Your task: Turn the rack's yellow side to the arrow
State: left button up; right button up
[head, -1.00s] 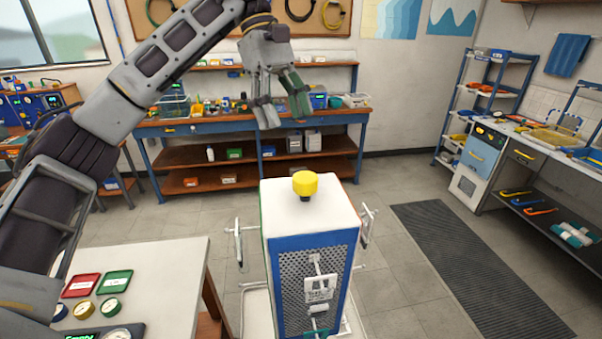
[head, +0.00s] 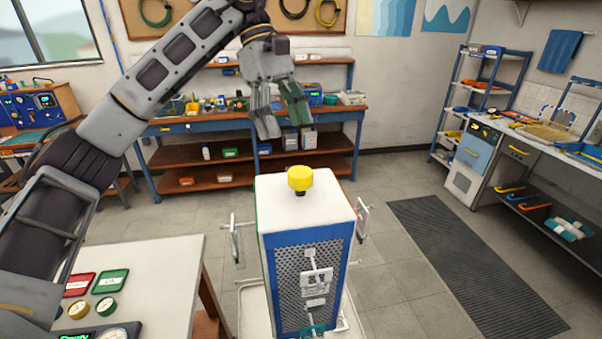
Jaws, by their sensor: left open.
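The rack (head: 306,222) is a tall box with a white top, standing in the middle of the floor. Its blue-framed side with a perforated panel faces me, and a thin green edge shows at its left. A yellow knob (head: 300,178) sits on a dark stem on the top. White handles stick out at its left (head: 235,240) and right (head: 362,220). No yellow side and no arrow can be seen. My left gripper (head: 282,122) is open and empty, pointing down above and behind the knob, apart from it. My right gripper is not in view.
A workbench (head: 200,124) runs along the back wall. A dark ridged mat (head: 465,260) lies on clear floor at the right, near a counter (head: 540,150).

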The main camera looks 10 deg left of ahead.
aim_at(302, 171)
pick_arm(q)
jog(key=shift+x, duration=5.4)
jog(key=c, duration=1.4)
jog(key=shift+c, duration=0.2)
